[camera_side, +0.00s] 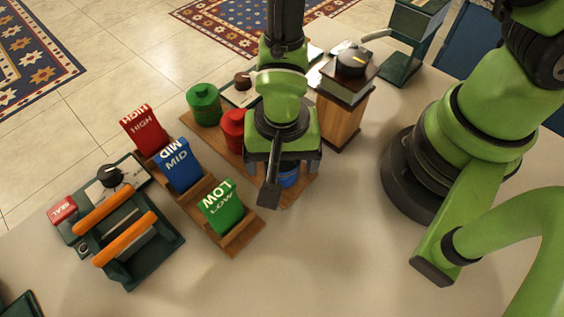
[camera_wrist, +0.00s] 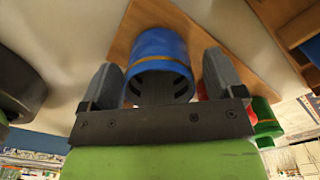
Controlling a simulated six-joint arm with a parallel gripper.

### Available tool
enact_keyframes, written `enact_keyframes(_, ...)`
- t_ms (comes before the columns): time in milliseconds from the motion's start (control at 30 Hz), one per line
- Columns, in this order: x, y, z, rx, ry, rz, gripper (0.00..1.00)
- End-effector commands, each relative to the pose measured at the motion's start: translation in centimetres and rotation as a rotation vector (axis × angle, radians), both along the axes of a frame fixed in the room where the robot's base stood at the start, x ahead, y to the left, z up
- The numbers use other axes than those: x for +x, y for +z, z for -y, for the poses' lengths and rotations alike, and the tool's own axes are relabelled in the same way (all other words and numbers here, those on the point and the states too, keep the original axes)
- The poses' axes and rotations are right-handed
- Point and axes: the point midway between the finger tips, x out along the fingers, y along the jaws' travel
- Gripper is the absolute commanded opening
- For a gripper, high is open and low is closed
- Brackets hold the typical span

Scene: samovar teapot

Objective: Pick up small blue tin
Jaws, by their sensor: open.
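The small blue tin (camera_side: 288,178) stands on a wooden board (camera_side: 303,187) in the side view, largely hidden behind my gripper (camera_side: 280,187). The fingers are open, one on each side of the tin. I cannot tell whether either finger touches it.
A red tin (camera_side: 232,126) and a green tin (camera_side: 204,104) stand on the same board, up and left of the blue tin. A wooden box with a dial (camera_side: 340,115) stands close at right. Cards marked HIGH (camera_side: 144,130), MID (camera_side: 178,165) and LOW (camera_side: 222,207) stand at left.

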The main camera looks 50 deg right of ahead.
Motion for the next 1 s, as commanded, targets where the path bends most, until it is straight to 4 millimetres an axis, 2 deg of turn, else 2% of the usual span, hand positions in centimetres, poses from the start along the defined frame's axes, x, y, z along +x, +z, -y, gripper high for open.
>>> enact_keyframes(267,0.0,-0.4,0.0,0.001,-0.001,0.001,0.87)
enact_keyframes(367,0.0,-0.4,0.0,0.001,-0.001,0.001,0.69)
enact_keyframes(500,0.0,-0.4,0.0,0.001,-0.001,0.001,0.37)
enact_keyframes(533,0.0,-0.4,0.0,0.001,-0.001,0.001,0.34)
enact_keyframes(833,0.0,-0.3,0.0,0.001,0.000,0.001,0.34)
enact_keyframes(1000,0.1,0.9,-0.1,0.003,0.000,0.003,0.34)
